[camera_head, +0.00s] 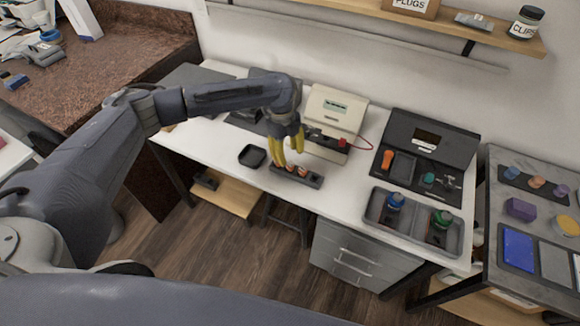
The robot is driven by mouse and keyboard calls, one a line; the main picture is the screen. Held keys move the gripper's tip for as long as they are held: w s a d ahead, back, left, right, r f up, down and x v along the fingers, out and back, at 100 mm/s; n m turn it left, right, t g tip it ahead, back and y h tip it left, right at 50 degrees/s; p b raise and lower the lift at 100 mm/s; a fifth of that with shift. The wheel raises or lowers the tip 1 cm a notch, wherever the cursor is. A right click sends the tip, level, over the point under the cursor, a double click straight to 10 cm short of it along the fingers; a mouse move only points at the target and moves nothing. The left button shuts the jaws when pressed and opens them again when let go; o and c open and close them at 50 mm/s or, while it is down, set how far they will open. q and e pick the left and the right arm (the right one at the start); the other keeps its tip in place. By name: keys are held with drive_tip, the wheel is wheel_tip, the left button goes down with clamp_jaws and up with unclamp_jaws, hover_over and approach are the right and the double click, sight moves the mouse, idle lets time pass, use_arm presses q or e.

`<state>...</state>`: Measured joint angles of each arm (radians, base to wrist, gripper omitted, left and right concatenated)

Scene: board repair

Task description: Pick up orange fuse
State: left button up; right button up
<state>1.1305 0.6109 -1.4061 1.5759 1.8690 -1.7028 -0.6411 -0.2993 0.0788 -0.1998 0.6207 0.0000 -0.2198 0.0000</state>
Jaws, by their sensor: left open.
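My left gripper (289,156) has yellow fingers, is open, and points down over a small dark grey holder (315,182) near the front of the white table. Small orange-copper pieces (290,166) sit in that holder, close under and between the fingertips, partly covered by them. I cannot tell whether the fingers touch them. A brighter orange upright piece (387,159) stands in the black open case (404,168) to the right, well apart from the gripper. I cannot tell from this view which is the orange fuse. My right gripper is not in view.
A small empty black tray (252,156) lies left of the holder. A beige device (333,112) with a red part stands behind. A grey tray (380,217) with blue-topped and green-topped pieces sits at right. Bare white table (345,185) lies between holder and grey tray.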

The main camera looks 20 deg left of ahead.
sight(290, 164)
use_arm(q)
drive_tip(key=shift+s+d+f, duration=0.1)
drive_tip(key=shift+d+f, duration=0.05)
drive_tip(key=shift+f, duration=0.7)
drive_tip(key=shift+s+d+f, duration=0.1)
drive_tip(key=shift+s+f, duration=0.05)
drive_tip(key=shift+f, duration=0.65)
drive_tip(key=shift+s+d+f, duration=0.1)
drive_tip(key=shift+d+f, duration=0.05)
drive_tip(key=shift+f, duration=0.7)
clamp_jaws()
